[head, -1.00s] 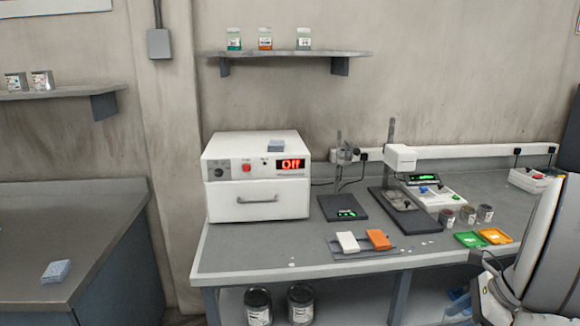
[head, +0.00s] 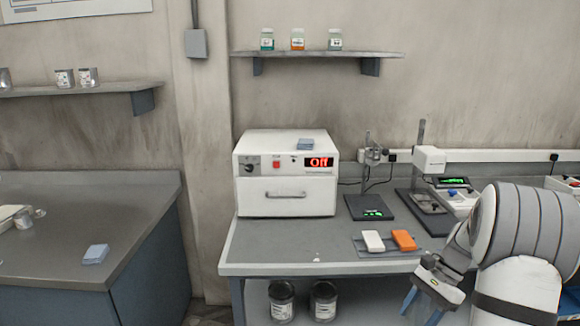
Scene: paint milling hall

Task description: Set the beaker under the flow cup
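A small stand with a clamp (head: 372,154), which may hold the flow cup, rises behind a black plate with a green display (head: 370,208) on the grey bench; the cup itself is too small to make out. I see nothing on that plate. I cannot pick out a beaker for certain. My gripper (head: 421,307) hangs at the lower right, in front of the bench edge, with its blue fingers apart and nothing seen between them. My arm hides the right part of the bench.
A white oven (head: 286,185) reading "Off" stands left of the stand. White (head: 373,240) and orange (head: 404,240) blocks lie near the front edge. A second device (head: 429,160) stands to the right. A left bench (head: 100,215) holds a blue block (head: 95,254) and a metal container (head: 24,218).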

